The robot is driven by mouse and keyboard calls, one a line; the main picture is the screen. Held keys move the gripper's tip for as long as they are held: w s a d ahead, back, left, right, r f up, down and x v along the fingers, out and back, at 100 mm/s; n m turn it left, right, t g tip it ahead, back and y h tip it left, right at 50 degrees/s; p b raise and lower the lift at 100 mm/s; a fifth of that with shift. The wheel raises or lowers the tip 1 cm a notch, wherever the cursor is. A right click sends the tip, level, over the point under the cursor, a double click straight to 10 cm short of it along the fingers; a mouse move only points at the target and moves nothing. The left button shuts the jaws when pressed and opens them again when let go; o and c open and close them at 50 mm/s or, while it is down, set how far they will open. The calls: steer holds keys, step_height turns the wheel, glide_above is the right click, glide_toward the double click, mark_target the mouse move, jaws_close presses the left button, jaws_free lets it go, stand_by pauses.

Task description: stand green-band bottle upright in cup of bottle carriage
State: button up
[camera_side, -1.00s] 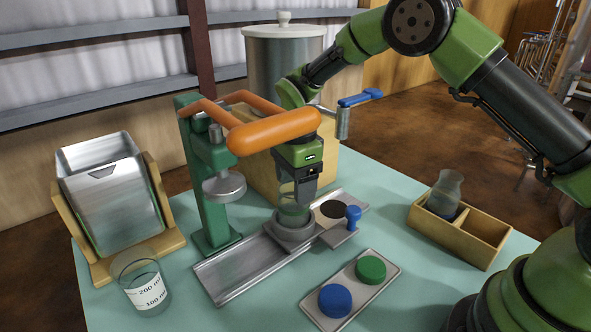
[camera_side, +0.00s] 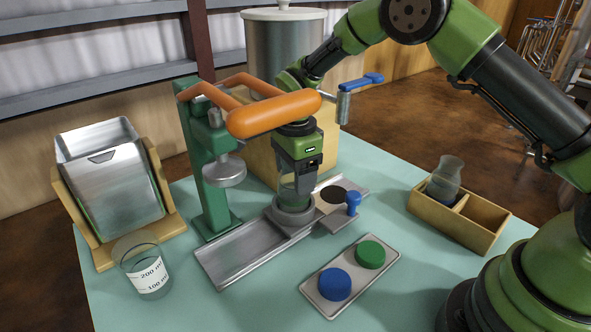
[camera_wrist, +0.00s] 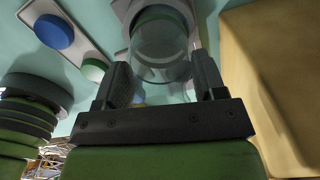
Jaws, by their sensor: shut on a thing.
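My gripper (camera_side: 297,184) points down and is shut on the green-band bottle, a clear glass bottle (camera_side: 291,188). The bottle stands about upright, with its lower end appearing to sit inside the grey cup (camera_side: 293,217) of the bottle carriage (camera_side: 232,258). In the wrist view the clear bottle (camera_wrist: 160,48) lies between the fingers (camera_wrist: 163,80), and its green band shows toward the top of the picture. In the side view the cup wall hides the bottle's base, and I cannot tell whether it touches the cup floor.
A green press (camera_side: 212,180) with an orange handle (camera_side: 275,114) stands close left of my gripper. A blue knob (camera_side: 353,203) is right of the cup. A cap tray (camera_side: 313,292), a beaker (camera_side: 146,268) and a wooden crate (camera_side: 470,242) with another bottle (camera_side: 445,180) stand around.

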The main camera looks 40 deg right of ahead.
steer(key=o, duration=1.1)
step_height(320, 180, up, 8)
steer(key=shift+f, duration=0.1)
step_height(320, 180, up, 5)
steer(key=shift+a+f, duration=0.1)
steer(key=shift+a, duration=0.05)
steer(key=shift+r, duration=0.45)
